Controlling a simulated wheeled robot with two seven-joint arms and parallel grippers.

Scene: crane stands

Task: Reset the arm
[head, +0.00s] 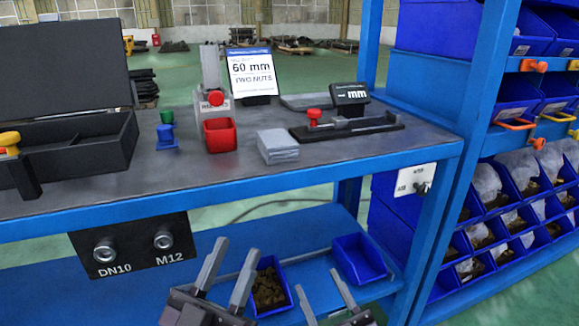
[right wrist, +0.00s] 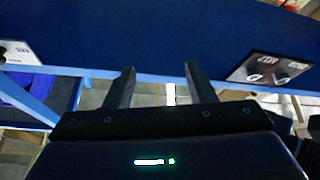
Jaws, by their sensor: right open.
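My left gripper (head: 228,272) is low in the head view, in front of the bench's lower shelf. Its two grey fingers stand apart with nothing between them. My right gripper (head: 328,292) is to its right, also low in front of the lower shelf, with its fingers apart and empty. The right wrist view shows the right gripper (right wrist: 160,85) with its two dark fingers spread, below the blue bench. Neither gripper touches an object that I can see.
The bench top (head: 225,170) carries a red bin (head: 220,135), a grey block (head: 278,147), a measuring slide (head: 345,130), a sign (head: 250,73) and an open black case (head: 75,150). Blue bins (head: 360,260) sit on the lower shelf. A blue rack (head: 470,130) stands right.

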